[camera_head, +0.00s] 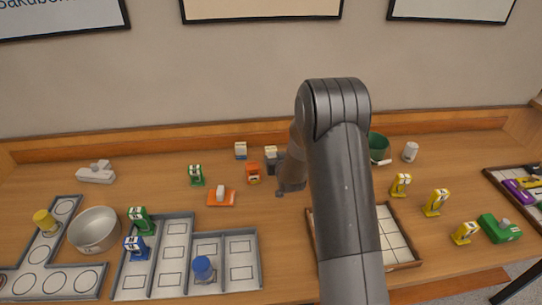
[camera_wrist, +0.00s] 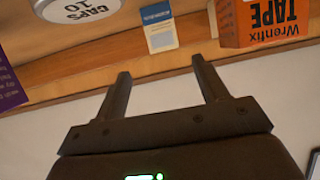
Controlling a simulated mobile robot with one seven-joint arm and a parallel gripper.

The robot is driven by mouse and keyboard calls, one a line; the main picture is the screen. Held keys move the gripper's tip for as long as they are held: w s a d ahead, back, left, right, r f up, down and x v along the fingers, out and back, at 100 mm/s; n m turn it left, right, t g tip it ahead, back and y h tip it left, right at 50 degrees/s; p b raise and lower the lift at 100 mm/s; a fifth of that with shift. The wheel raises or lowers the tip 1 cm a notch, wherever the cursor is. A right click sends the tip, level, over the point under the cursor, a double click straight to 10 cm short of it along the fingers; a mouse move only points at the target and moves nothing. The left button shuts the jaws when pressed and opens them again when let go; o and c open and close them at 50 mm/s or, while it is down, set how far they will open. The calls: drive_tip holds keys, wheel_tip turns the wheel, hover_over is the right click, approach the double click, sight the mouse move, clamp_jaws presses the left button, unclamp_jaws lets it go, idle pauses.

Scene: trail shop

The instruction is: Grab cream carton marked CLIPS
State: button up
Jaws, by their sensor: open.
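In the wrist view a cream carton with a blue band (camera_wrist: 159,27) stands on the counter, upside down in the picture, beyond the fingertips and apart from them. Its print is too small to read, so I cannot confirm the word CLIPS. In the head view two small cream cartons stand near the wall, one on the left (camera_head: 240,149) and one on the right (camera_head: 271,151); their marks are unreadable. My gripper (camera_wrist: 160,72) is open and empty. In the head view my arm hangs near the right carton, and my dark gripper partly hides that area.
An orange box marked TAPE (camera_wrist: 262,22) stands close beside the carton in the wrist view; a round CAPS tin (camera_wrist: 78,8) is on its other side. In the head view a grey divided tray (camera_head: 222,235), a metal bowl (camera_head: 95,230) and a green cup (camera_head: 378,146) stand on the counter.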

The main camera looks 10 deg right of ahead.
sight(272, 150)
drive_tip(key=x, duration=0.4)
drive_tip(key=shift+w+f, duration=0.15)
drive_tip(key=shift+w, duration=0.15)
drive_tip(key=shift+a+x, duration=0.2)
drive_tip(key=shift+x, duration=1.15)
drive_tip(key=shift+a+x, duration=0.2)
drive_tip(key=shift+x, duration=1.2)
drive_tip(key=shift+c, duration=0.6)
drive_tip(key=c, duration=1)
drive_tip(key=shift+o, duration=0.2)
drive_tip(key=shift+r, duration=0.25)
